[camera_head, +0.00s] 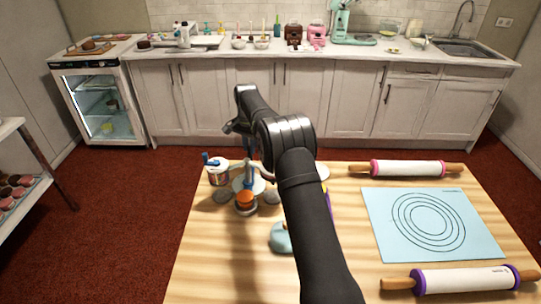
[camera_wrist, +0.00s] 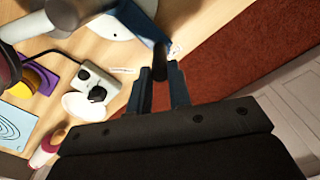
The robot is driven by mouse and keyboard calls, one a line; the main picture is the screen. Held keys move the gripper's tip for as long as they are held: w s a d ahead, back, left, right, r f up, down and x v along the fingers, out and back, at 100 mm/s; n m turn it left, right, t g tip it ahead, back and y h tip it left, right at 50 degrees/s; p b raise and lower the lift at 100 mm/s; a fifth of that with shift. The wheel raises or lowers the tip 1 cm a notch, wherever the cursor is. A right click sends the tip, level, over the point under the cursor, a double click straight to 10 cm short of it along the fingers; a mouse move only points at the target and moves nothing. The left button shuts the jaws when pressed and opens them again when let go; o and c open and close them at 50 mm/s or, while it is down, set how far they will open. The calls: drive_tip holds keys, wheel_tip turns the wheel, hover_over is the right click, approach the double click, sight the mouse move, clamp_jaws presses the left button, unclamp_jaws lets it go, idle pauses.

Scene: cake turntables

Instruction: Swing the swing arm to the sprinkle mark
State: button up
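My gripper (camera_wrist: 161,66) has its two blue-dark fingers on either side of a short dark upright handle (camera_wrist: 160,62), which fills the gap between their tips. I cannot tell for sure that the handle belongs to the swing arm. A pale round turntable plate (camera_wrist: 118,22) lies just beyond it in the wrist view. In the head view, a pale turntable stand (camera_head: 259,187) is at the table's back left, beneath my gripper (camera_head: 248,148); my arm hides part of it. An orange round piece (camera_head: 245,198) is in front of the stand. I cannot make out the sprinkle mark.
A white tub with a blue handle (camera_head: 217,172) stands left of the stand. A light-blue item (camera_head: 281,238) is partly behind my arm. A blue mat (camera_head: 378,228) and two rolling pins (camera_head: 408,168) (camera_head: 462,279) occupy the right. A control box (camera_wrist: 97,84) shows in the wrist view. The front left is clear.

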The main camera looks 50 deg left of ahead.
drive_tip(key=shift+d, duration=0.1)
drive_tip(key=shift+w+d, duration=0.8)
drive_tip(key=shift+d, duration=0.3)
drive_tip(key=shift+w+d, duration=0.25)
drive_tip(key=shift+d, duration=0.45)
drive_tip(key=shift+w+d, duration=0.2)
drive_tip(key=shift+d, duration=0.45)
